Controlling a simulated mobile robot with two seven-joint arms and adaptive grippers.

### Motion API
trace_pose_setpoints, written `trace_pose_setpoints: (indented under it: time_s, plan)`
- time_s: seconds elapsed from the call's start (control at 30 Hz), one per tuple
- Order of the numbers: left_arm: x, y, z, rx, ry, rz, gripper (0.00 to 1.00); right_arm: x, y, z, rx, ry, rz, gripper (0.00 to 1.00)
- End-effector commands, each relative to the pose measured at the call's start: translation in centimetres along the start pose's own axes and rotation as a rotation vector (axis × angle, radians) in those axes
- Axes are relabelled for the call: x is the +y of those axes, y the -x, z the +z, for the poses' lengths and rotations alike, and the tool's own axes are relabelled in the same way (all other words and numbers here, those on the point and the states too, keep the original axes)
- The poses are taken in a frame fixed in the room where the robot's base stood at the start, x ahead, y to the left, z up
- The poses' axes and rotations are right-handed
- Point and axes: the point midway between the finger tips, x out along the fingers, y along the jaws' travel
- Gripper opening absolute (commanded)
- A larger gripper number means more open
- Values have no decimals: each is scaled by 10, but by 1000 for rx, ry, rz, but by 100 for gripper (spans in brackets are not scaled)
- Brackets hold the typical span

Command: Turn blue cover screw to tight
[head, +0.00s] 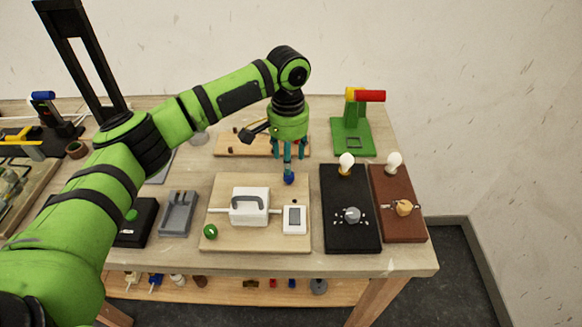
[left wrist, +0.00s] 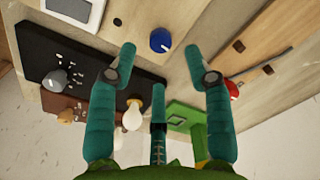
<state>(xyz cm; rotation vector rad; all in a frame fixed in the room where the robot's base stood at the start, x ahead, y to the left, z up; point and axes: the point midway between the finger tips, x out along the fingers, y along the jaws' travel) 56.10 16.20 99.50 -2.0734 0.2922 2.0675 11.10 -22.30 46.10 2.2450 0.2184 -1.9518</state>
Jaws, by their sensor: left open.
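The blue cover screw (head: 289,180) is a small round knob at the back right of the light wooden board (head: 224,190). In the left wrist view the blue screw (left wrist: 161,40) shows a pale line on its top, and it sits beyond and roughly between the spread fingertips. My left gripper (head: 288,162) points down over the screw, open and empty, with teal fingers. No finger clearly touches the screw in the wrist view. A white housing (head: 243,211) with a grey handle stands on the same board. My right gripper does not show.
A white box with a dark screen (head: 294,220) and a green knob (head: 210,231) are on the board. A black panel (head: 350,238) and a brown panel (head: 405,229), each with a bulb, lie right. A green stand (head: 352,133) is behind.

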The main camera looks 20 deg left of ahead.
Motion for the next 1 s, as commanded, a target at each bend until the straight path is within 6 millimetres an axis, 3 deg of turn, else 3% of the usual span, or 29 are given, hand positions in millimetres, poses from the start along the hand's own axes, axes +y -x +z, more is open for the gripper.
trace_pose_setpoints:
  time_s: [0.1, 0.23, 0.33, 0.5, 0.67, 0.7, 0.8, 1.0]
  plan:
    - [0, -18, 1, -4, 0, -1, 51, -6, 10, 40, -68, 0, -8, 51]
    - [0, -37, 1, -3, 1, -1, 51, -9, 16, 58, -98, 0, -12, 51]
    - [0, -46, 0, -1, 0, 0, 51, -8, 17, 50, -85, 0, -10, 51]
    - [0, -53, 0, 0, -2, -1, 51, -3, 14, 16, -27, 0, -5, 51]
    - [0, -53, 0, 0, -2, -1, 51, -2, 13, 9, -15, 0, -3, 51]
    - [0, -53, 0, 0, -2, -1, 43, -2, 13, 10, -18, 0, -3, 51]
    - [0, -53, 0, 0, -2, -1, 3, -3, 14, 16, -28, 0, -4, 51]
    - [0, -53, 0, 1, -3, -1, 0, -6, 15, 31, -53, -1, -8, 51]
